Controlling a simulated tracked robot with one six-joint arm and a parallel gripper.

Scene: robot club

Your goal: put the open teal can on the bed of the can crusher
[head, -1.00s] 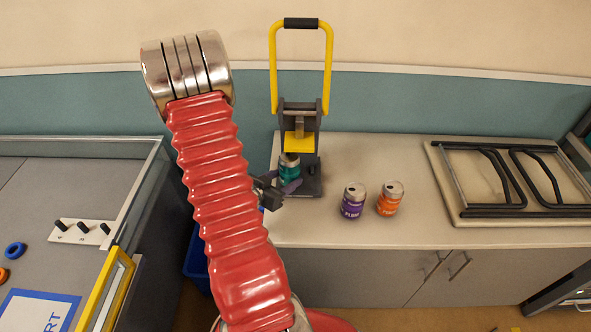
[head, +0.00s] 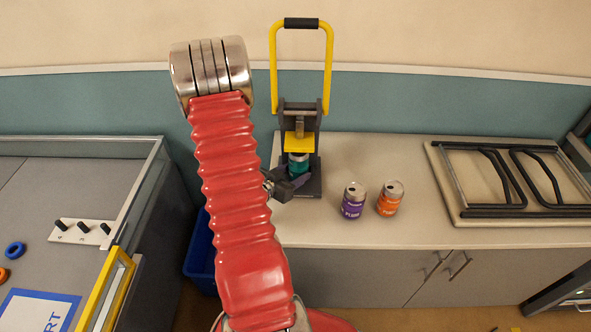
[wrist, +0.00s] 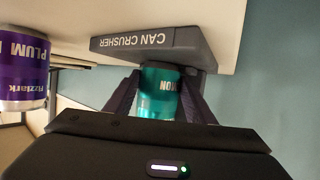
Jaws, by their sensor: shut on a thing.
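The teal can (head: 299,165) is at the can crusher (head: 300,120), below its yellow press plate. It also shows in the wrist view (wrist: 158,92), in front of the crusher's dark base (wrist: 150,42). My gripper (wrist: 163,95) is shut on the teal can, with one dark finger on each side. In the head view my gripper (head: 291,184) is partly hidden behind my red arm. The crusher's yellow handle is raised. I cannot tell whether the can's bottom touches the bed.
A purple can (head: 353,201) and an orange can (head: 390,198) stand on the counter (head: 330,231) right of the crusher. A folded black-legged frame (head: 500,180) lies further right. A blue bin (head: 200,255) stands on the floor left of the counter.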

